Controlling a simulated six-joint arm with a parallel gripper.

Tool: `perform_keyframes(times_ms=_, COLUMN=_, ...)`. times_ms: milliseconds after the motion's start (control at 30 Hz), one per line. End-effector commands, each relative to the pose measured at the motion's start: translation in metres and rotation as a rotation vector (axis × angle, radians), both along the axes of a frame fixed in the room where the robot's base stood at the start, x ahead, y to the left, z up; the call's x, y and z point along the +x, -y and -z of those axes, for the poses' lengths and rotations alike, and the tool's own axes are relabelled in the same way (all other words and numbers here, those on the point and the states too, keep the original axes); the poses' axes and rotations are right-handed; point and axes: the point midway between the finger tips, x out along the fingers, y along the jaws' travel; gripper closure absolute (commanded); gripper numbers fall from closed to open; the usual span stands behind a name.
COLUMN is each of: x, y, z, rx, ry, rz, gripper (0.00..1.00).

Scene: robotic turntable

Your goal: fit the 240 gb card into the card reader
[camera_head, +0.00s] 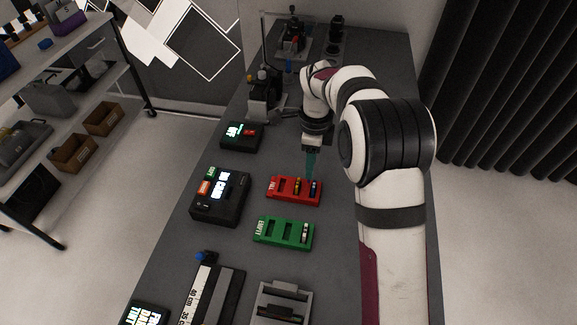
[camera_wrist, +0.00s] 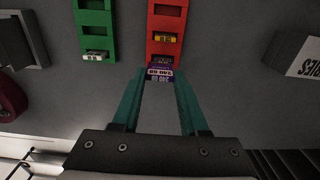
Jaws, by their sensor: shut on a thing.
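The 240 GB card (camera_wrist: 159,75), with a purple and white label, is between my gripper's teal fingertips (camera_wrist: 158,76) at the near end of the red card tray in the wrist view. My gripper (camera_head: 311,173) is shut on it. In the head view the blue-purple card (camera_head: 315,187) shows just below the fingertips at the tray's right end. I cannot tell whether it is clear of its slot. The red tray (camera_head: 279,185) also holds a yellow card (camera_head: 297,186). The card reader, a black box (camera_head: 207,214) with a lit screen, stands left of the tray.
A green tray (camera_head: 268,234) with one white card (camera_head: 305,232) lies in front of the red tray. A smaller black device (camera_head: 235,143) with a lit display stands behind the reader. A ruler fixture (camera_head: 201,295) and grey holder (camera_head: 282,292) are nearer. Bare table separates reader and red tray.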

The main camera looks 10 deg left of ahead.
Motion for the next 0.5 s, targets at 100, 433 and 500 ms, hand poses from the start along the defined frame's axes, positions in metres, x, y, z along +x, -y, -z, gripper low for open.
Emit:
perform_keyframes(times_ms=100, x=-0.002, y=0.025, z=-0.015, rx=0.0, ry=0.001, rz=0.004, gripper=1.0)
perform_keyframes(times_ms=433, x=-0.004, y=-0.016, z=-0.027, rx=-0.001, ry=0.0, rz=-0.009, gripper=1.0)
perform_keyframes(times_ms=500, x=-0.008, y=-0.049, z=-0.027, rx=-0.002, ry=0.0, rz=-0.011, gripper=1.0)
